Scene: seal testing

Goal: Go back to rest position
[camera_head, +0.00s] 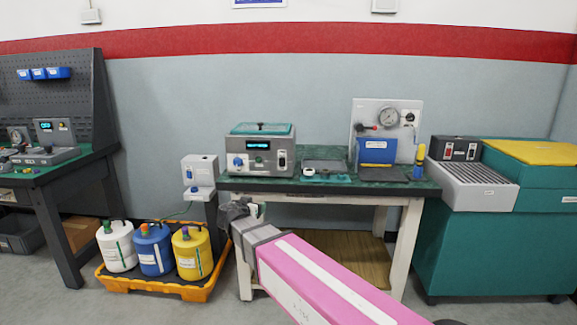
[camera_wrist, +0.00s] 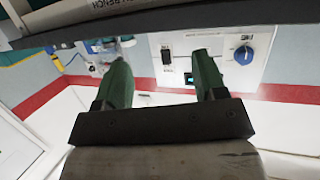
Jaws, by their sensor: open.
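My gripper (camera_head: 238,212) is at the front left of the workbench, at about the height of its top edge, with my pink arm running back to the lower right. In the wrist view its two green fingers (camera_wrist: 162,70) stand apart with nothing between them. The wrist picture looks upside down. Beyond the fingers it shows a pale panel (camera_wrist: 210,50) with a blue knob (camera_wrist: 240,54), a black switch and a small lit display.
The workbench (camera_head: 330,190) carries a teal-lidded unit (camera_head: 262,150) and a gauge panel (camera_head: 385,130). Several jugs sit in an orange tray (camera_head: 205,293) on the floor. A green cabinet (camera_head: 480,250) stands right.

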